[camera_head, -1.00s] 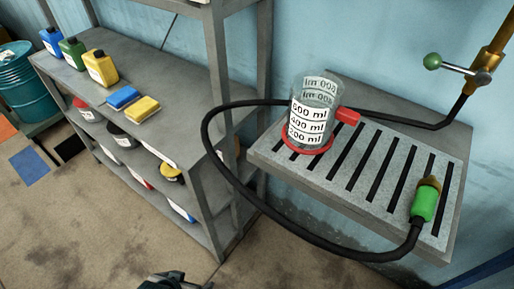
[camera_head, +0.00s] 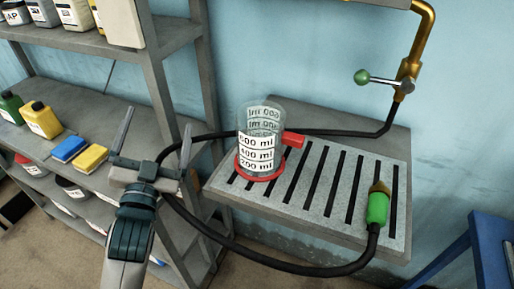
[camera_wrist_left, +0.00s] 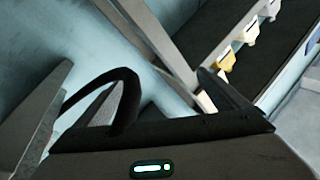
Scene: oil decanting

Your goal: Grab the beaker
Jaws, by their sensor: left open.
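The beaker (camera_head: 258,140) is clear glass with white volume labels, a red base ring and a red handle on its right side. It stands upright on the slotted metal grate (camera_head: 320,215) in the head view. My left gripper (camera_head: 155,141) is open and empty, to the left of the beaker and apart from it, in front of the shelf. In the left wrist view its two fingers (camera_wrist_left: 150,95) are spread wide, with part of the black hose behind them. The beaker cannot be made out in the wrist view. My right gripper is not in view.
A black hose (camera_head: 270,267) loops around the grate's left and front, close to my left gripper, and ends in a green nozzle (camera_head: 377,207) on the grate. A brass pipe with a green-knobbed valve (camera_head: 362,77) is on the wall. The shelf (camera_head: 100,110) holds bottles and sponges. A blue frame (camera_head: 490,245) stands at right.

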